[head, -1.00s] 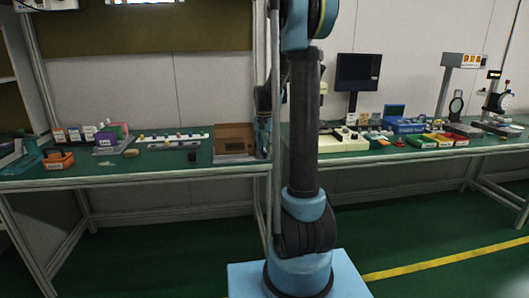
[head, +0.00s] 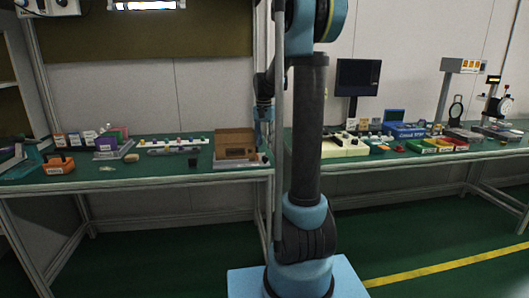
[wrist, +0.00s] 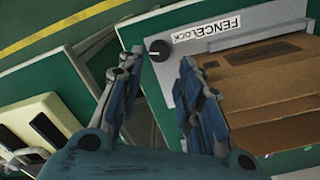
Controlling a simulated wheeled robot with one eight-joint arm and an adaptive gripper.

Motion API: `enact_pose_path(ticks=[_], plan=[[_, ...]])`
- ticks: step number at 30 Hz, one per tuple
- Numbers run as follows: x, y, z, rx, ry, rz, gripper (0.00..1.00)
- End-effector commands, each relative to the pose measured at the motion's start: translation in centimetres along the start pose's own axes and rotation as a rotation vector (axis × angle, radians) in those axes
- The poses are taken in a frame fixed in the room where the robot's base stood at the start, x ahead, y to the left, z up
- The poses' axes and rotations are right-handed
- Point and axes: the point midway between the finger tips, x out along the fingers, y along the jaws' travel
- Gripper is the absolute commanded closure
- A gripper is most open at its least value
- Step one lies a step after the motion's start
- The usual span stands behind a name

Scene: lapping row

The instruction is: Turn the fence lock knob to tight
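The fence lock knob (wrist: 160,50) is a small round black knob with a white pointer line. It sits on a grey plate (wrist: 184,22) beside a white label reading FENCE LOCK. In the wrist view my gripper (wrist: 161,62) is open, with one blue-grey finger on each side of the knob in the picture. I see no finger touching the knob. In the head view my gripper (head: 264,112) is at the right end of the brown fixture (head: 235,140), and the knob is too small to make out there.
The fixture stands on the left green bench (head: 130,178), close to its right end. A frame post stands just right of my gripper. A second bench (head: 400,160) to the right carries a cream box (head: 345,146), a monitor (head: 358,76) and several coloured trays.

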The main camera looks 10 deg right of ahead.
Motion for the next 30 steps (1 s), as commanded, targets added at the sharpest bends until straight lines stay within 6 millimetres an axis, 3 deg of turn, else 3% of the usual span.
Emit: enact_pose_path(ticks=[6, 12, 25, 30], plan=[[-3.3, 0.0, 0.0, 0.000, 0.000, 0.000, 0.67], [-4.8, 0.0, 0.0, 0.000, 0.000, 0.000, 0.67], [-5.0, 0.1, 0.1, -0.002, 0.001, -0.001, 0.67], [-5.1, 1.4, 2.1, -0.031, 0.009, -0.007, 0.67]])
